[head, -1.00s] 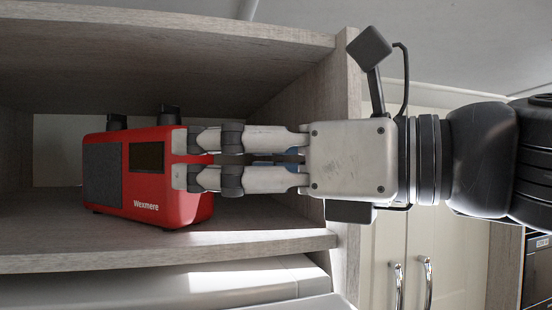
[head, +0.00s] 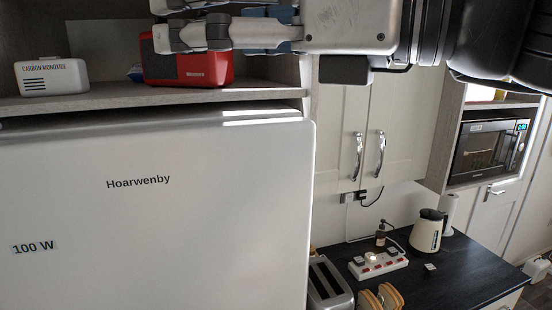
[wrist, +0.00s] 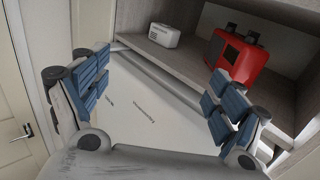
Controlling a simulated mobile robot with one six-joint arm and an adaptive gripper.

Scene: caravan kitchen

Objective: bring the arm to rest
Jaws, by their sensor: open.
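My gripper (head: 160,35) is at the top of the head view, partly cut off by the frame edge. Its fingers point left and overlap the upper part of the red radio (head: 187,70) in the picture. In the wrist view my gripper (wrist: 155,82) shows two blue-padded fingers spread wide, with nothing between them. The radio (wrist: 237,58) stands upright on the shelf, beyond the right finger. My arm comes in from the right of the head view.
A white carbon monoxide alarm (head: 50,78) stands on the shelf (head: 110,98) left of the radio. A white appliance (head: 220,220) fills the space below. Cupboard doors (head: 408,130) are right of it. A kettle (head: 428,232), socket strip (head: 380,264) and toaster (head: 328,285) crowd the dark counter.

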